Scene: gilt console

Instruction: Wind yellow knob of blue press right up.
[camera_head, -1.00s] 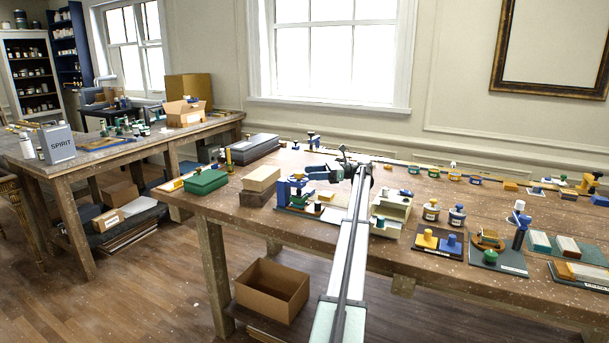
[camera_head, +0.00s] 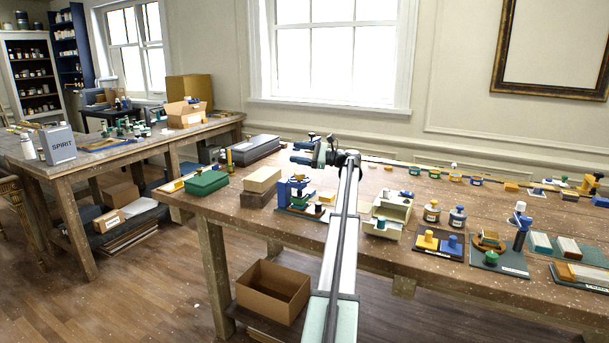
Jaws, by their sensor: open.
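The blue press (camera_head: 282,191) stands on a dark base on the long table, left of my arm. It has upright blue posts, with green and dark round parts low at its front. Its yellow knob is too small to make out for certain among the parts at its top. My gripper (camera_head: 298,152) is open and empty. It is above and behind the press in the picture, pointing left, clear of the press.
A beige block on a dark one (camera_head: 262,180) and a green box (camera_head: 207,183) stand left of the press. Jars, including one with a blue lid (camera_head: 457,217), stand further right.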

